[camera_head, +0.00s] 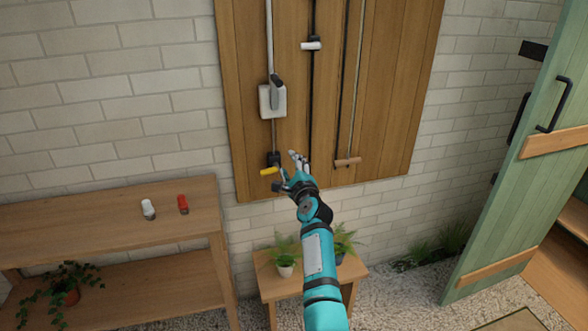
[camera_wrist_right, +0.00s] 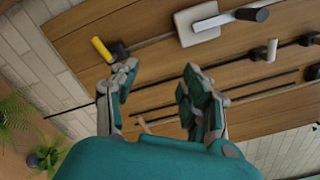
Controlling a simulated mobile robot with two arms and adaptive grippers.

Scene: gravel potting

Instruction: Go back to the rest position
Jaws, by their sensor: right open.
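My right gripper (camera_head: 289,172) is raised in front of the wooden wall board (camera_head: 390,100), near its lower edge. It is open and empty in the right wrist view (camera_wrist_right: 155,88), with the two fingers well apart. A tool with a yellow handle (camera_head: 269,171) hangs just left of the gripper in the head view. In the right wrist view the yellow handle (camera_wrist_right: 101,49) is beyond the left finger, and I cannot tell how far apart they are. My left gripper does not show in either view.
Long tools hang on the board, one behind a white plate (camera_head: 272,101). A wooden bench (camera_head: 100,208) at left holds a white and a red item (camera_head: 183,204). A small table (camera_head: 264,284) with potted plants stands below the arm. A green door (camera_head: 520,170) stands at right.

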